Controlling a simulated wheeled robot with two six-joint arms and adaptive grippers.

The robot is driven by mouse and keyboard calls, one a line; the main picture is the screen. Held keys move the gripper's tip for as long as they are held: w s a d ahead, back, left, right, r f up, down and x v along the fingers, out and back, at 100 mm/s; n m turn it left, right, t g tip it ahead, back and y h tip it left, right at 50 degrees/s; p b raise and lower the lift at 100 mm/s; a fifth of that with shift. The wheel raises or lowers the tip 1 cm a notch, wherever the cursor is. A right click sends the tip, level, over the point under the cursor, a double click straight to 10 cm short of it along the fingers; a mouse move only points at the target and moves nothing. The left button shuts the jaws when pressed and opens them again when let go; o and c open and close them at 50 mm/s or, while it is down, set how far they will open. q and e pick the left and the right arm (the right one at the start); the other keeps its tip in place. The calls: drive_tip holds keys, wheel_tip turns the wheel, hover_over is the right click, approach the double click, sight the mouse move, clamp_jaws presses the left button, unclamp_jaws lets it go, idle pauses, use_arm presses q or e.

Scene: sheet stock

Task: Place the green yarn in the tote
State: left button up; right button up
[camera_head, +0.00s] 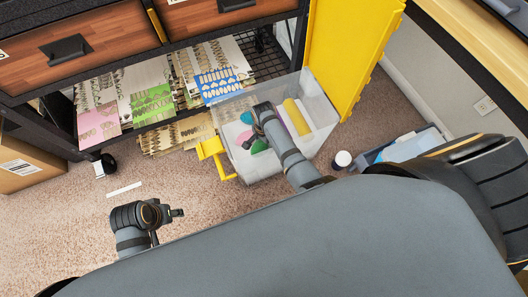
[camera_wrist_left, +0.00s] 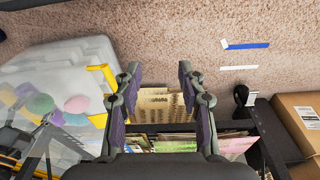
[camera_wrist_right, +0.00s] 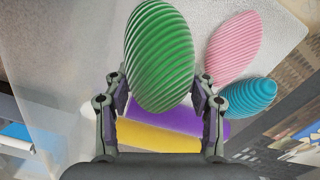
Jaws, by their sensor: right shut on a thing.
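The green yarn (camera_wrist_right: 160,55) is a ribbed oval skein between the fingertips of my right gripper (camera_wrist_right: 161,92) in the right wrist view. In the head view my right gripper (camera_head: 250,137) is inside the clear tote (camera_head: 264,169), shut on the green yarn (camera_head: 259,147), which is partly hidden by the arm. Whether the yarn touches the tote floor cannot be told. My left gripper (camera_head: 176,212) is outside the tote, above the carpet at the left. In the left wrist view my left gripper (camera_wrist_left: 160,85) is open and empty.
Pink (camera_wrist_right: 235,46), blue (camera_wrist_right: 248,97), purple (camera_wrist_right: 180,113) and yellow (camera_wrist_right: 158,138) yarns lie in the tote. A yellow lid panel (camera_head: 345,50) rises behind it. A shelf with sheet stacks (camera_head: 150,90) stands behind left. A blue-grey bin (camera_head: 370,157) is at right.

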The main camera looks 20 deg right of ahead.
sight(264, 149)
wheel_tip(264, 149, down, 2)
drive_tip(key=shift+f+b, duration=0.15)
drive_tip(key=shift+b, duration=0.8)
drive_tip(key=shift+f, duration=0.1)
use_arm(q)
drive_tip(key=f, duration=0.1)
drive_tip(key=d+f+t, duration=0.1)
drive_tip(key=shift+w+d+f+h, duration=0.15)
drive_tip(key=shift+w+f+h, duration=0.15)
drive_tip(key=shift+w+f, duration=0.1)
use_arm(e)
wheel_tip(264, 149, down, 2)
drive_tip(key=b, duration=0.2)
drive_tip(key=shift+b, duration=0.3)
drive_tip(key=shift+f+b, duration=0.9)
drive_tip(key=shift+b, duration=0.15)
use_arm(q)
drive_tip(key=w+t, duration=0.5)
drive_tip(key=w, duration=0.1)
drive_tip(key=shift+w+d, duration=0.2)
drive_tip(key=shift+d, duration=0.15)
use_arm(e)
drive_tip(key=shift+r, duration=0.1)
use_arm(q)
drive_tip(key=shift+w+r+t, duration=0.15)
drive_tip(key=shift+w+t, duration=0.05)
drive_tip(key=shift+t, duration=0.1)
use_arm(e)
drive_tip(key=o, duration=0.9)
drive_tip(key=shift+c, duration=0.2)
